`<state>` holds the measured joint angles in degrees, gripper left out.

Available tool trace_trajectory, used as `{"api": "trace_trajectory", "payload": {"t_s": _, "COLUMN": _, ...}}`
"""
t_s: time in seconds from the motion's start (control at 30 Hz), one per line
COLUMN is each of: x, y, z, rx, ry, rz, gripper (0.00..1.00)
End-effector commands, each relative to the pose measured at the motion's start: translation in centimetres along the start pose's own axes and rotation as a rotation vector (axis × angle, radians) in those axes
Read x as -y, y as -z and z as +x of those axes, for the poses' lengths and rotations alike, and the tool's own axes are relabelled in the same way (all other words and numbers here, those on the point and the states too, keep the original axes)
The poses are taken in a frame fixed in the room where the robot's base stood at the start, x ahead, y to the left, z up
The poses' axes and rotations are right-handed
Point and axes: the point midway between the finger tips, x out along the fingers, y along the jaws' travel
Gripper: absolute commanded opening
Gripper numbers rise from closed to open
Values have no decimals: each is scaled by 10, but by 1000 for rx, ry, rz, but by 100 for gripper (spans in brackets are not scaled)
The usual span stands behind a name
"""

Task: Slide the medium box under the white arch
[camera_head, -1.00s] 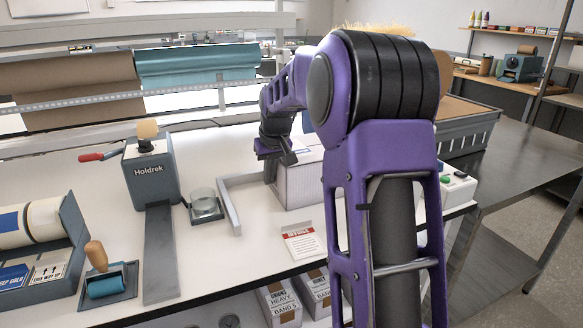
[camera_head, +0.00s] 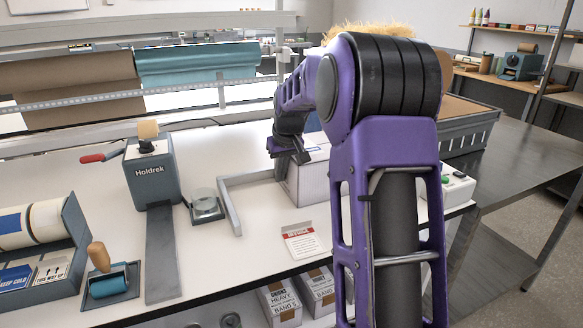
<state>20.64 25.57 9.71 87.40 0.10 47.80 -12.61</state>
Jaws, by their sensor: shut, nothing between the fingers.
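A pale box with a whitish side (camera_head: 313,183) stands on the white worktop, partly hidden behind my arm; I take it for the medium box. My gripper (camera_head: 302,157) is shut and empty, pointing down at the left end of this box. It looks close against the box, but I cannot tell whether it touches. I cannot make out the white arch; my arm covers the area to the right of the box.
A pale L-shaped rail (camera_head: 231,208) lies left of the box. A red-and-white card (camera_head: 302,242) lies in front. A Holdrek device (camera_head: 151,172) and a small glass dish (camera_head: 205,206) stand farther left. A button unit (camera_head: 457,187) sits at the right edge.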

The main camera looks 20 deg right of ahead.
Motion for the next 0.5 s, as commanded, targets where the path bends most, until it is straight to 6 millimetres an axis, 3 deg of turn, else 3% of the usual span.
{"api": "trace_trajectory", "payload": {"t_s": 0.5, "x": -8, "y": 1, "z": 0, "rx": -1, "ry": 0, "rz": 0, "gripper": 0}}
